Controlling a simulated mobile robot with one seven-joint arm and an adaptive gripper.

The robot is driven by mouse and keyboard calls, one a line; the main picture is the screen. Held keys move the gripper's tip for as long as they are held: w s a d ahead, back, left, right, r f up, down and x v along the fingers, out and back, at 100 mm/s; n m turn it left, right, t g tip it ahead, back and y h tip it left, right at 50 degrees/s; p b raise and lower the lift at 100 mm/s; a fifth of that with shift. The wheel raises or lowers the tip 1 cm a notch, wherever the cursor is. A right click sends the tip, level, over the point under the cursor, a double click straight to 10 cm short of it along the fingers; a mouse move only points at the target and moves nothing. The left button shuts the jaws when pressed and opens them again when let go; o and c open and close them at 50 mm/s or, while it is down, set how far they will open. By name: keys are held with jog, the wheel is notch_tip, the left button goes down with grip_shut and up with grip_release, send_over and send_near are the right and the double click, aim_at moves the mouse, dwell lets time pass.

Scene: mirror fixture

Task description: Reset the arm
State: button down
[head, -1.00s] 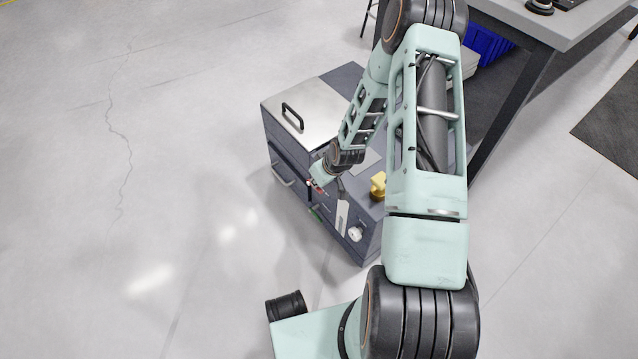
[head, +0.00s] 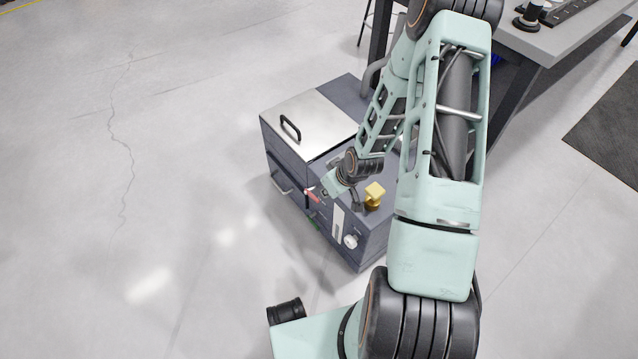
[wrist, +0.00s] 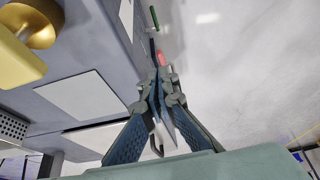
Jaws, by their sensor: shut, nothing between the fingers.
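My gripper (wrist: 158,82) is shut and empty in the wrist view, its two blue-grey fingers meeting in front of the cabinet. In the head view my wrist (head: 337,182) hangs over the front edge of the dark grey cabinet (head: 345,238); the fingers are too small to make out clearly there. A red handle (head: 313,196) on the cabinet front lies close to my wrist. It also shows as a red spot just beyond the fingertips in the wrist view (wrist: 167,71); I cannot tell if they touch.
A yellow knob (head: 374,194) stands on the cabinet top, right of my wrist. A workbench (head: 540,42) stands behind right. The floor at left is clear.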

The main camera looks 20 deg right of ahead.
jog(key=shift+s+d+r, duration=0.25)
jog(key=shift+s+r, duration=0.05)
jog(key=shift+s, duration=0.3)
